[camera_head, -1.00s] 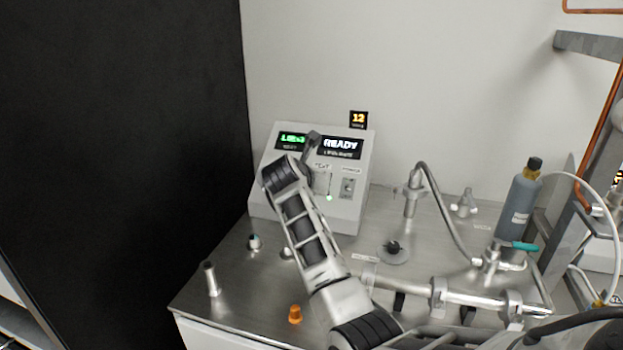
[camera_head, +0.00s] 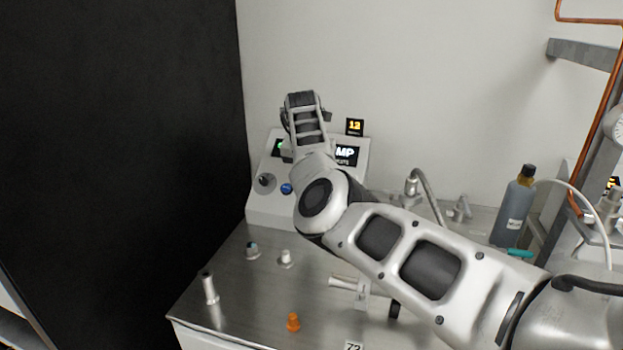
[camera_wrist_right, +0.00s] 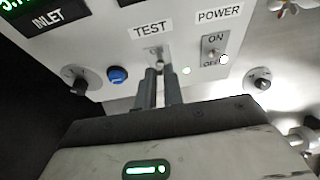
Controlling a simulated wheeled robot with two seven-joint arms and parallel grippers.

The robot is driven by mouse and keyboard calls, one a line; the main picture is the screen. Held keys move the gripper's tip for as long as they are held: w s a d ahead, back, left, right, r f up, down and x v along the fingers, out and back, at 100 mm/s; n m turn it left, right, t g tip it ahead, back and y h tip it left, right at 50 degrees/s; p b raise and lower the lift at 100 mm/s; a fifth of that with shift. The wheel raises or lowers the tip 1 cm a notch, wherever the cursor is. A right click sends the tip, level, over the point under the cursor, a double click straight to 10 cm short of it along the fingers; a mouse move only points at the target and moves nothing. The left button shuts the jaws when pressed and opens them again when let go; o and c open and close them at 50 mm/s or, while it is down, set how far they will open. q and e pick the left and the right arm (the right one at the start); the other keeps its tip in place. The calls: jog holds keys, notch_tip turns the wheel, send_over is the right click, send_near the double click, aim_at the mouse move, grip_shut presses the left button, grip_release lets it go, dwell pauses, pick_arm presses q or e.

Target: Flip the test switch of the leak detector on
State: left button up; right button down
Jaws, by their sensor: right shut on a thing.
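The leak detector (camera_head: 262,208) is a pale console with a sloped front at the back left of the steel bench. In the right wrist view, its TEST switch (camera_wrist_right: 160,54) sits below the TEST label (camera_wrist_right: 151,29). My right gripper (camera_wrist_right: 159,74) is at this switch, its two dark fingers close together and shut on the switch lever. The fingers hide much of the lever, so its exact position is hard to tell. In the head view my right arm covers the TEST area and part of the display (camera_head: 346,155), where "MP" is readable. My left gripper is not in view.
The POWER switch (camera_wrist_right: 212,50) is just right of TEST. A blue button (camera_wrist_right: 117,75) and a knob (camera_wrist_right: 78,79) are to its left. An orange cap (camera_head: 293,322), small fittings and a dark bottle (camera_head: 515,208) stand on the bench (camera_head: 240,310).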

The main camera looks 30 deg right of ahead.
jog(key=shift+w+d+r, duration=0.1)
jog(key=shift+w, duration=0.05)
dwell(0.6)
jog(key=c, duration=1.5)
grip_release()
jog(key=v, duration=0.5)
jog(key=b+v, duration=0.1)
jog(key=v, duration=0.4)
jog(key=b+v, duration=0.1)
jog(key=v, duration=0.5)
jog(key=shift+w+d+r, duration=0.1)
jog(key=shift+w+d, duration=0.2)
